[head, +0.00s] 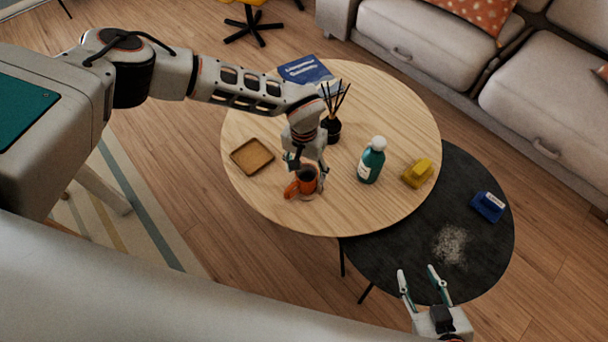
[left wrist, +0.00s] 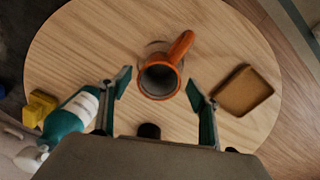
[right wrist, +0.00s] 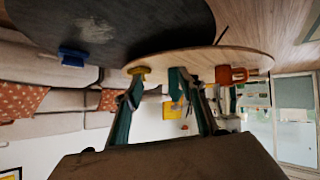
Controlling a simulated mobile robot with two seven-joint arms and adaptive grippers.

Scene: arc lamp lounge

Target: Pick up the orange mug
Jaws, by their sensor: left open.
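The orange mug (head: 307,180) stands on the round wooden table (head: 290,220), with a dark inside and its handle toward the left in the head view. My left gripper (head: 308,168) is above the mug, fingers pointing down. In the left wrist view the mug (left wrist: 160,78) lies ahead between the two open fingers (left wrist: 158,90), its handle pointing up and right. I see no finger closed on it. My right gripper (head: 424,287) is open and empty near the front edge of the black table. The mug also shows in the right wrist view (right wrist: 232,75).
A wooden tray (head: 252,156), a black reed diffuser (head: 331,128), a green bottle (head: 371,160), a yellow object (head: 418,172) and a blue book (head: 306,70) surround the mug. The lower black table (head: 400,265) holds a blue object (head: 488,206) and pale powder (head: 451,245).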

